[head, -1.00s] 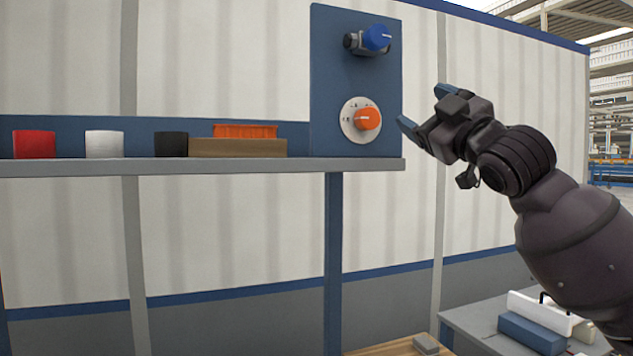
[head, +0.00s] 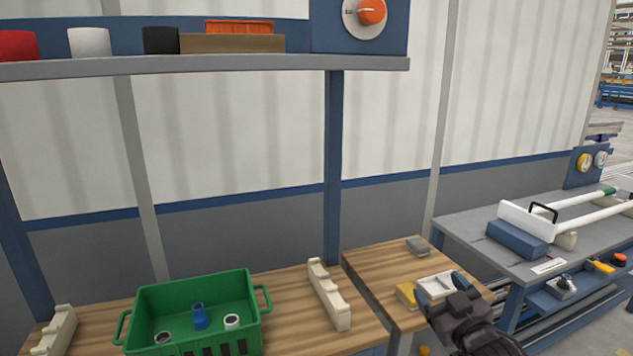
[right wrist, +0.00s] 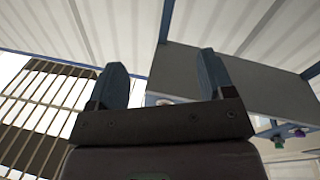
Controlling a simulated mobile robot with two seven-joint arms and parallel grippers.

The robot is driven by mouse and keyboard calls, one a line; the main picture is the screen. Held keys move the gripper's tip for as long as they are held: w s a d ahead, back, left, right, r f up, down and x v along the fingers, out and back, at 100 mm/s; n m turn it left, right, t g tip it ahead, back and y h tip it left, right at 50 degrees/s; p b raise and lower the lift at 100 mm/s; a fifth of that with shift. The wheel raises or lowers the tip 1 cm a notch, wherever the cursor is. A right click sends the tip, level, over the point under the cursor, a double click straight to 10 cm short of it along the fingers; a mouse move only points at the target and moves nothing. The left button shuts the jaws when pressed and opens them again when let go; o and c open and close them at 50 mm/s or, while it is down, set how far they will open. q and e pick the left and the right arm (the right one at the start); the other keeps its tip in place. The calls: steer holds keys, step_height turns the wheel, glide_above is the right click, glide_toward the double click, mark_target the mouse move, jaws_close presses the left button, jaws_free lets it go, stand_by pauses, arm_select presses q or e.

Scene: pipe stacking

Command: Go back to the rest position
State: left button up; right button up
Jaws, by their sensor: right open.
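My right gripper (head: 441,286) is low at the right of the head view, in front of the small wooden table. Its blue-tipped fingers are apart. In the right wrist view the two fingers (right wrist: 163,85) stand wide apart with nothing between them. My left gripper is in neither view. The orange knob (head: 372,11) on the blue panel (head: 330,38) is well above and to the left of my right gripper, cut by the top edge.
A green crate (head: 150,293) with a few pipe fittings stands on a wooden bench (head: 367,333) between cream notched holders (head: 330,294). A grey bench (head: 470,225) with white pipes (head: 580,214) is at the right. A shelf (head: 200,66) spans the upper left.

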steer(key=s+d+f+m+g+h, duration=0.2)
steer(key=s+f+g, duration=0.1)
steer(key=s+f, duration=1)
steer(key=s+d+f+m+g+h, duration=0.2)
steer(key=s+f+m+g, duration=0.1)
steer(key=s+f, duration=1.1)
steer(key=shift+f+g, duration=0.4)
steer(key=shift+f, duration=0.15)
steer(key=shift+s, duration=0.1)
